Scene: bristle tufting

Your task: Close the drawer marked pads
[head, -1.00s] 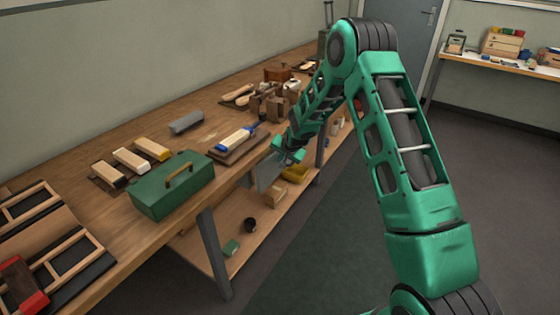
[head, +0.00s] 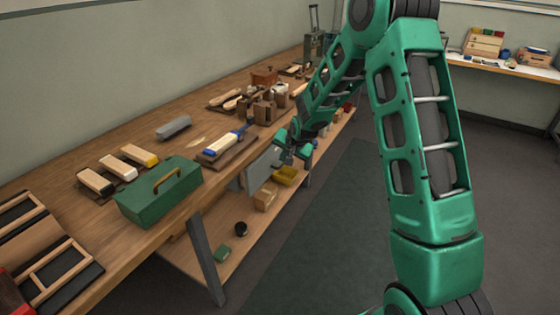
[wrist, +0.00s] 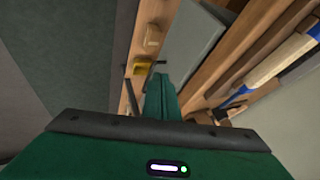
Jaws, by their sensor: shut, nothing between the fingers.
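A grey drawer front (head: 263,169) hangs under the bench's front edge, just left of my gripper in the head view. No marking on it is readable, and I cannot tell how far it stands out. The wrist view shows a grey panel (wrist: 187,45) with a small dark bar, perhaps its handle (wrist: 157,63), close beyond the fingertips. My gripper (head: 286,150) is at the front of the bench beside this panel. In the wrist view my green fingers (wrist: 160,88) are together with nothing between them. Whether they touch the panel is unclear.
The wooden bench (head: 150,200) carries a green toolbox (head: 158,200), several brushes and wooden blocks. On the lower shelf (head: 215,258) are a yellow bin (head: 287,175) and a cardboard-coloured box (head: 265,197). A bench leg (head: 206,262) stands in front. The floor (head: 325,235) to the right is clear.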

